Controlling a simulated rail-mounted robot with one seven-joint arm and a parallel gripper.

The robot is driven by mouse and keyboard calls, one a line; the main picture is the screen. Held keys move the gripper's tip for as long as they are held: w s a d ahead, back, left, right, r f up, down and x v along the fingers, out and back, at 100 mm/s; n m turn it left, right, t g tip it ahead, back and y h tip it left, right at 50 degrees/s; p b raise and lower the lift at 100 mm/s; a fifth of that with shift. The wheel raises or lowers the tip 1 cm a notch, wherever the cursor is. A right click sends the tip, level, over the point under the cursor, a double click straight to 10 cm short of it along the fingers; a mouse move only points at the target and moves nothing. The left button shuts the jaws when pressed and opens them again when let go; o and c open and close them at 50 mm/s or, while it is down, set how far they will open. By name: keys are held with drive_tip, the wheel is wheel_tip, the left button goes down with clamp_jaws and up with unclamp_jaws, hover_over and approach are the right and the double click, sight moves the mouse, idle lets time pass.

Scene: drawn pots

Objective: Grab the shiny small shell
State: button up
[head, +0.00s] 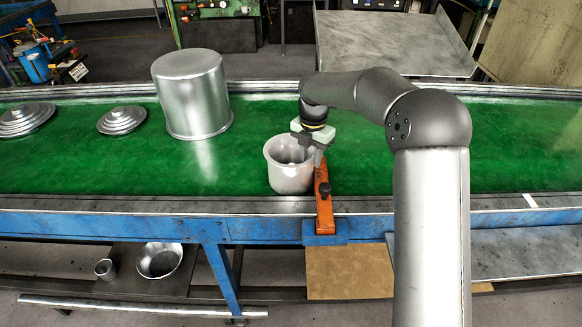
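A small shiny metal pot (289,178), which looks like the small shell, stands upright and open-topped on the green belt near its front edge. My gripper (312,150) points down at the pot's right rim. Its fingers overlap the rim in this view. I cannot tell whether they straddle the wall, touch it or are shut on it, as the fingertips are small and partly hidden.
A large upturned metal pot (191,95) stands behind and left on the green belt (200,175). Stacked lids (122,120) and more lids (27,118) lie further left. An orange bar (324,200) crosses the front rail right beside the small pot.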

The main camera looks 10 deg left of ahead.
drive_tip(key=f+p, duration=0.1)
drive_tip(key=f, duration=0.3)
drive_tip(key=shift+s+f, duration=0.15)
drive_tip(key=shift+s, duration=0.05)
clamp_jaws()
wheel_tip(320, 180, up, 10)
drive_tip(key=shift+r+b, duration=0.1)
drive_tip(key=shift+b, duration=0.85)
